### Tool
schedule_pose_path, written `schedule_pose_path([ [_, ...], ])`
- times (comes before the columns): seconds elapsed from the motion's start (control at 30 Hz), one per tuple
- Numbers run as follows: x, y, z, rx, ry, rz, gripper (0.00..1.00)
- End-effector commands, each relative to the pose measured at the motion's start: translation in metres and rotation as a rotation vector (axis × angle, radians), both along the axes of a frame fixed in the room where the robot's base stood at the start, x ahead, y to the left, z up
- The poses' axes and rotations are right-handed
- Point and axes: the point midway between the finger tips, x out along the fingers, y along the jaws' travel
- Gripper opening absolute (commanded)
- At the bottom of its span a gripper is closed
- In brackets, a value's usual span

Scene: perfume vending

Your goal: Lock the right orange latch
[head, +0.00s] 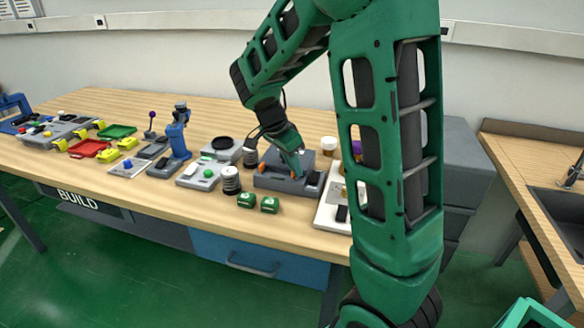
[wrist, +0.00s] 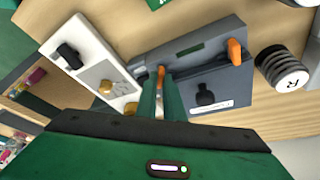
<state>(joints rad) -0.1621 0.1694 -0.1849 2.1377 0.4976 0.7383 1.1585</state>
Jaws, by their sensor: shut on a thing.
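A dark grey box (wrist: 212,79) has two orange latches along one edge in the wrist view. My gripper (wrist: 161,80) is shut on the right orange latch (wrist: 161,71), with its green fingers on either side. Only the latch's orange tip shows between them. The other orange latch (wrist: 236,50) stands free at the box's other end, and it also shows in the head view (head: 266,173). In the head view my gripper (head: 298,172) reaches down onto the right part of the grey box (head: 272,183), hiding the gripped latch.
A white panel (wrist: 88,50) with a black knob and brass-coloured parts stands close beside the box. A striped round weight (head: 231,180) and two green blocks (head: 247,200) are to the left and front. Other devices fill the wooden table (head: 120,200) further left.

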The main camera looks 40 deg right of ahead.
Motion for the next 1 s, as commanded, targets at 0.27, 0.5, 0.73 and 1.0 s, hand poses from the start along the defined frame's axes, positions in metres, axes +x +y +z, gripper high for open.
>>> schedule_pose_path([
  [0.27,0.0005,-0.0003,0.0023,-0.001,-0.009,0.255,0.0],
  [0.5,-0.0003,-0.0011,0.0027,-0.002,-0.011,0.443,0.0],
  [0.73,-0.0001,-0.0014,0.003,-0.003,-0.011,0.569,0.0],
  [1.0,-0.0002,-0.0015,0.0029,-0.003,-0.011,0.635,0.0],
])
